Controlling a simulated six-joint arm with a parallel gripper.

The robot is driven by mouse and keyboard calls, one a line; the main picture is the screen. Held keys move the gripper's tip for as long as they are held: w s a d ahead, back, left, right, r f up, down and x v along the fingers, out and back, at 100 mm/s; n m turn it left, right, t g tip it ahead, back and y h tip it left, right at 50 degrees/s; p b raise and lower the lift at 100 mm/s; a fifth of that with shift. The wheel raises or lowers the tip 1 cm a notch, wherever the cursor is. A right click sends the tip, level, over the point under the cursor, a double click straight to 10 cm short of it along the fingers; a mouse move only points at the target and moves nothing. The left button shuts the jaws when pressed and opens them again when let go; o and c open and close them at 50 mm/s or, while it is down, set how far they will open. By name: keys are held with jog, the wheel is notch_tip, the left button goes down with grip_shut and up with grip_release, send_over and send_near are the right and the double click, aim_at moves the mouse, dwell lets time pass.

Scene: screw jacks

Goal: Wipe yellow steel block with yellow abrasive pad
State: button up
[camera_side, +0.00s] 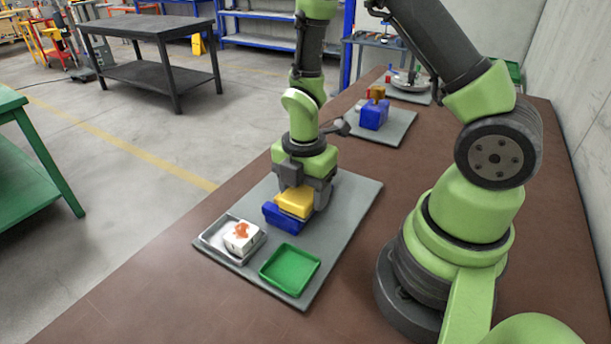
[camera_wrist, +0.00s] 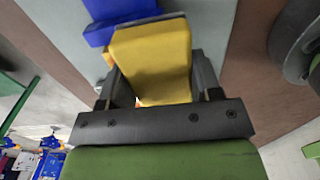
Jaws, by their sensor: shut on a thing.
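My gripper (camera_side: 304,196) points down over the near grey mat, with its two fingers on either side of a yellow block-shaped piece, which I take to be the yellow abrasive pad (camera_wrist: 155,65). A thin dark grey layer shows along its far edge in the wrist view. In the side view, yellow (camera_side: 293,204) shows below the jaws, directly above a blue body (camera_side: 283,217). The blue body also shows in the wrist view (camera_wrist: 120,12).
On the near mat (camera_side: 345,215), a silver tray (camera_side: 208,240) holds a white block with an orange mark (camera_side: 240,237). A green tray (camera_side: 290,270) stands at the front. A second mat (camera_side: 392,133) behind carries another blue piece (camera_side: 373,115). The mat's right side is clear.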

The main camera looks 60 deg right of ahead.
jog(key=shift+w, duration=3)
jog(key=shift+s, duration=3.2)
notch_tip(320, 180, up, 3)
jog(key=shift+w+f, duration=0.15)
jog(key=shift+r, duration=2.75)
